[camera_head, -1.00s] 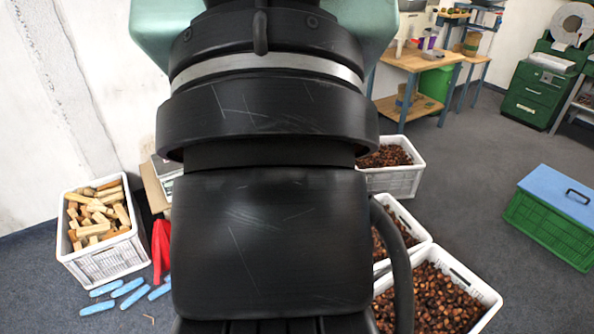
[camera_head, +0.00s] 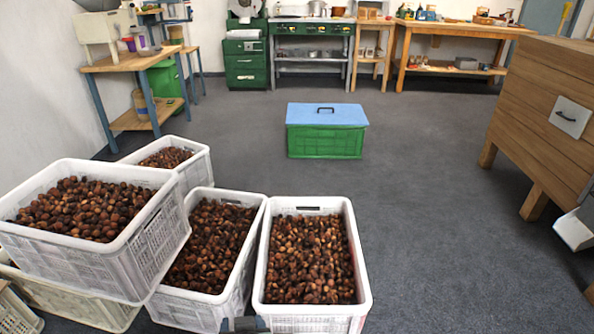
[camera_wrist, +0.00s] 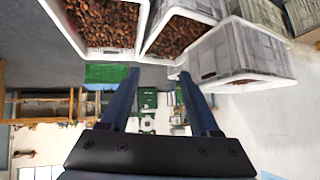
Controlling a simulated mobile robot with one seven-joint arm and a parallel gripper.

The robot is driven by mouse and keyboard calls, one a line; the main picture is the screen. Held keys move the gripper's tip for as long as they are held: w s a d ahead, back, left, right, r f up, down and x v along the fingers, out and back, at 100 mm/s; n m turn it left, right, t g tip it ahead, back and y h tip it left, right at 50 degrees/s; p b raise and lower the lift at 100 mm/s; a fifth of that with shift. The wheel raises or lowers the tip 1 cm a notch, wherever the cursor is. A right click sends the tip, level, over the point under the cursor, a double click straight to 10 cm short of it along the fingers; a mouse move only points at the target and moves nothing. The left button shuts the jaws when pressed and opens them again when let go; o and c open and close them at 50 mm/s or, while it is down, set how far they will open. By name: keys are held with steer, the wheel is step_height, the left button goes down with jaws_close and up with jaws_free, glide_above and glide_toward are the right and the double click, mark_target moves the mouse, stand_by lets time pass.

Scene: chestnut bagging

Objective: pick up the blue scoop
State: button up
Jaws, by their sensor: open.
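I cannot make out a blue scoop in either view. My gripper (camera_wrist: 160,76) shows in the wrist view with its two dark fingers wide apart and nothing between them. That view is upside down, with the chestnut crates beyond the fingertips. In the head view a small dark object (camera_head: 245,324) lies at the bottom edge by the front crates, and I cannot tell what it is.
White crates of chestnuts stand at the left, one stacked high (camera_head: 150,240), another in front (camera_head: 362,290). A green box (camera_head: 325,142) with a blue lid stands mid-floor. A wooden cabinet (camera_head: 540,110) is at the right. The floor between is clear.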

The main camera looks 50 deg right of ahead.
steer(key=s+f+m+g+b, duration=0.15)
steer(key=s+f, duration=0.25)
steer(key=f, duration=0.4)
steer(key=s+f+g+y+b, duration=0.1)
steer(key=s+f+g+b, duration=0.15)
steer(key=s+f, duration=0.4)
steer(key=s+f+m+g+b, duration=0.1)
steer(key=s+f+b, duration=0.15)
steer(key=f, duration=0.65)
steer(key=shift+g, duration=0.3)
steer(key=b+x, duration=0.1)
steer(key=x, duration=0.1)
steer(key=b+x, duration=0.1)
steer(key=x, duration=0.1)
steer(key=b+x, duration=0.1)
steer(key=x, duration=0.2)
steer(key=shift+s+f, duration=0.1)
steer(key=shift+s, duration=0.25)
steer(key=b+x, duration=0.4)
steer(key=x, duration=0.1)
steer(key=shift+w+f+b, duration=0.25)
steer(key=shift+f+b, duration=0.1)
steer(key=shift+c, duration=0.3)
jaws_close()
steer(key=shift+r, duration=0.1)
